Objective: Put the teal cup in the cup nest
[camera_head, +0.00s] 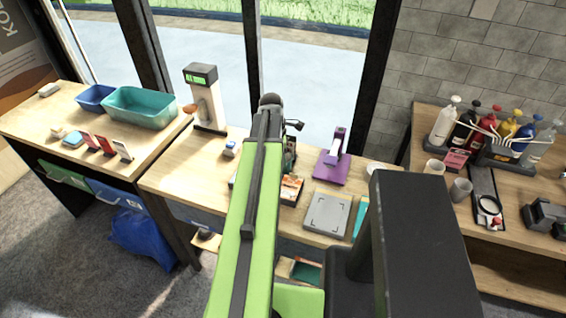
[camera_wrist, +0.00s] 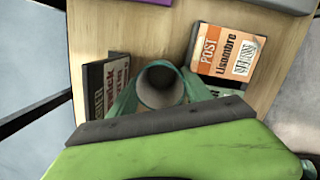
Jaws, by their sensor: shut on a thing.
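In the wrist view, a cup (camera_wrist: 160,86) with a teal outer wall and greyish inside stands mouth toward the camera between the fingers of my gripper (camera_wrist: 160,92). My gripper is shut on it, above or at the wooden table. In the head view, my green arm hides the cup and most of the gripper. I cannot make out a cup nest for certain; a dark tray (camera_head: 482,180) with a round white-rimmed piece (camera_head: 489,205) lies on the right table.
Boxes labelled "POST" (camera_wrist: 226,50) and a dark box (camera_wrist: 97,88) lie close on either side of the cup.

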